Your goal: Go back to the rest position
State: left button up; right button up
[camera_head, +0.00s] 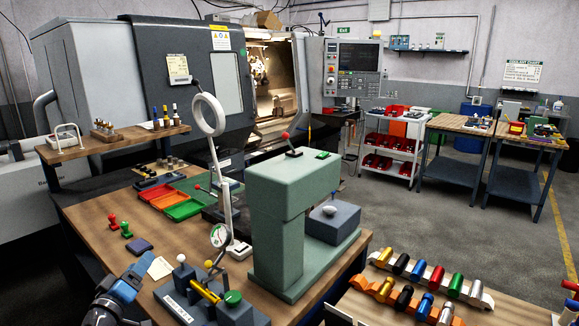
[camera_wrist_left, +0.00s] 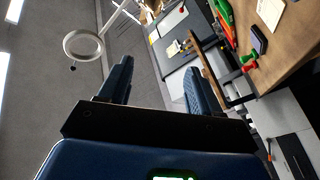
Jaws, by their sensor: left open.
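My left gripper (camera_head: 138,272) is low at the left front of the head view, over the near left edge of the wooden bench (camera_head: 85,205). It holds nothing. In the left wrist view its two dark blue fingers (camera_wrist_left: 158,88) stand wide apart with only a distant background between them. A white card (camera_head: 160,268) and a dark blue pad (camera_head: 139,245) lie on the bench just beyond it. My right gripper does not show in either view.
A gauge fixture (camera_head: 205,297), a green press (camera_head: 278,220) and a ring lamp (camera_head: 208,115) stand on the bench. Red and green stamps (camera_head: 113,222) are near the left. Coloured cylinders (camera_head: 455,285) fill racks at right. Grey floor lies beyond.

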pick_arm(q)
jog(key=s+d+f+m, duration=0.2)
jog(key=s+d+f, duration=0.3)
jog(key=s, duration=0.7)
jog(key=s+d+f+m+y, duration=0.1)
jog(key=s+d+f+m, duration=0.2)
jog(key=s, duration=0.9)
jog(key=s+d+f+m+g, duration=0.1)
jog(key=s+d+f+m, duration=0.1)
jog(key=s+d+f, duration=0.5)
jog(key=s+f, duration=0.2)
jog(key=s, duration=0.3)
jog(key=shift+d+f+y, duration=0.15)
jog(key=shift+f+y, duration=0.15)
jog(key=shift+f, duration=0.1)
